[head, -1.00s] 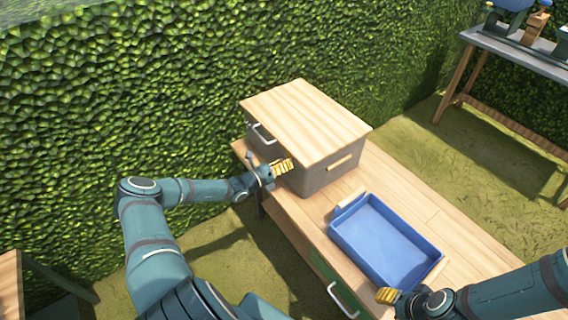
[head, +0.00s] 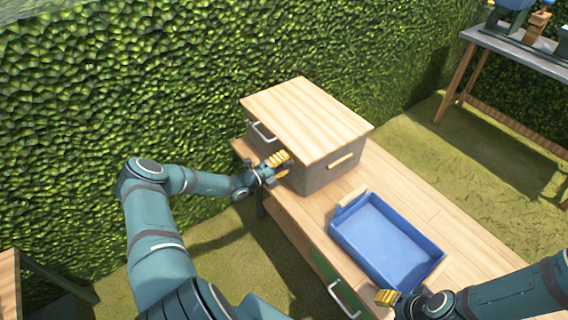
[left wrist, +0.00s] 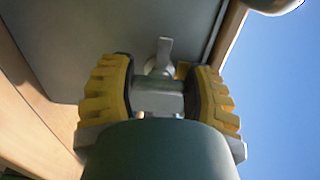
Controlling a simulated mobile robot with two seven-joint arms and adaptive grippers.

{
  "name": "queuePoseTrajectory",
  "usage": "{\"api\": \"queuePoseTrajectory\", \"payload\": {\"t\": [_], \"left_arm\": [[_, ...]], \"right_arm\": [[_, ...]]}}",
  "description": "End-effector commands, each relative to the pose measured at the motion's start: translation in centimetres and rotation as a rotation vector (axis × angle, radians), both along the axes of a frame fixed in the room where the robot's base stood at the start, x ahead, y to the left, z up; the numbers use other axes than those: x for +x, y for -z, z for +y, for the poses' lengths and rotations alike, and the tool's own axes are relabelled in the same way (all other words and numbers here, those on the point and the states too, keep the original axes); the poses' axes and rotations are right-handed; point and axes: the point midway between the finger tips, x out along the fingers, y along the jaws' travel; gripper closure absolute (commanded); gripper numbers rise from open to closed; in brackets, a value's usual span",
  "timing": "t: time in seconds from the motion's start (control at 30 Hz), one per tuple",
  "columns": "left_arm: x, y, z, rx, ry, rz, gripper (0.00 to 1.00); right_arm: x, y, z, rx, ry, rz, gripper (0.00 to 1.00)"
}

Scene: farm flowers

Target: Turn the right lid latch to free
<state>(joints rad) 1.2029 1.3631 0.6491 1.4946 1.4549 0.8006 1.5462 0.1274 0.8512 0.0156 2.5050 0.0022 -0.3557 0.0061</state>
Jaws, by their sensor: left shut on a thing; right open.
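A grey box with a pale wooden lid (head: 305,115) stands on the wooden bench. My left gripper (head: 281,166) is at the box's near face, below the lid edge, with its yellow fingers one above the other. In the left wrist view a small metal lid latch (left wrist: 164,50) shows on the grey face between the fingertips of my left gripper (left wrist: 163,75). The gripper is shut on the latch, whose base is partly hidden. In the head view the gripper hides the latch. My right gripper (head: 390,297) is open, low by the tray's near corner, partly cut off by its own arm.
A blue tray (head: 345,237) with wooden grips stands on the bench (head: 425,205), right of the box. A metal handle (head: 262,132) is on the box's left part. A drawer handle (head: 342,300) sticks out below the bench top. A hedge rises behind.

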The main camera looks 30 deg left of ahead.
Motion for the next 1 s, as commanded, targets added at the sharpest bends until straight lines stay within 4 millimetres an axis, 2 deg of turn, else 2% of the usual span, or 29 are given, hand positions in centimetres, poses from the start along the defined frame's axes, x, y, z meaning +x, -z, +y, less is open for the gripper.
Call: {"api": "queuePoseTrajectory", "payload": {"t": [0.67, 0.7, 0.73, 0.77, 1.0], "left_arm": [[-0.06, 0.11, 0.01, -0.053, 0.0, 0.024, 0.84], [-0.06, 0.11, 0.01, -0.052, 0.0, 0.024, 0.31], [-0.05, 0.11, 0.0, -0.052, 0.0, 0.024, 0.21], [-0.05, 0.1, 0.0, -0.052, 0.0, 0.024, 0.15], [-0.02, 0.06, -0.01, -0.051, 0.0, 0.022, 0.15]], "right_arm": [[-0.06, 0.12, 0.01, 0.0, -0.001, 0.002, 0.53], [-0.06, 0.12, 0.01, 0.0, -0.001, 0.002, 0.53], [-0.06, 0.12, 0.01, 0.0, -0.001, 0.002, 0.53], [-0.06, 0.12, 0.01, 0.0, -0.001, 0.002, 0.53], [-0.05, 0.12, 0.01, 0.0, -0.001, 0.002, 0.53]]}}
